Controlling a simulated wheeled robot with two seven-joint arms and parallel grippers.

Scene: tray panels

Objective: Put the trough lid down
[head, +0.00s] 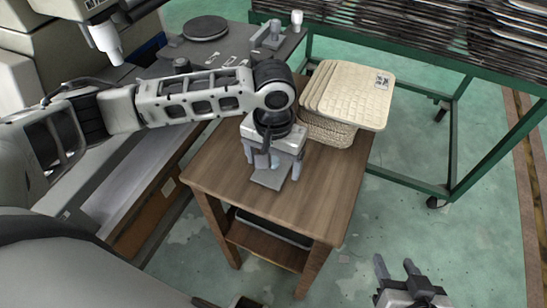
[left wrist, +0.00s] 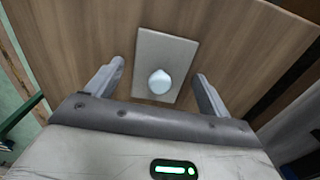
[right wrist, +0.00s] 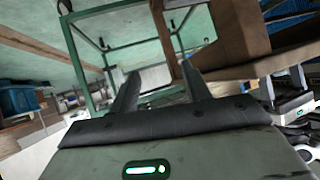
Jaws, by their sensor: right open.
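The trough lid (head: 268,181) is a small grey rectangular plate with a pale round knob. It lies on the wooden table, partly hidden by my left gripper (head: 273,168) in the head view. The left wrist view shows the lid (left wrist: 178,48) flat on the wood, with its knob (left wrist: 159,82) between the fingers. My left gripper points down over the lid. Its fingers are wide apart and touch neither side of the knob. My right gripper (head: 396,266) is open and empty, low at the bottom right, away from the table.
The wooden table (head: 225,165) is clear at its front and left. A stack of tan panels (head: 345,92) stands at its back right on a woven base. A grey bench (head: 165,65) with a dark round plate stands behind left. A green rack (head: 455,130) stands behind right.

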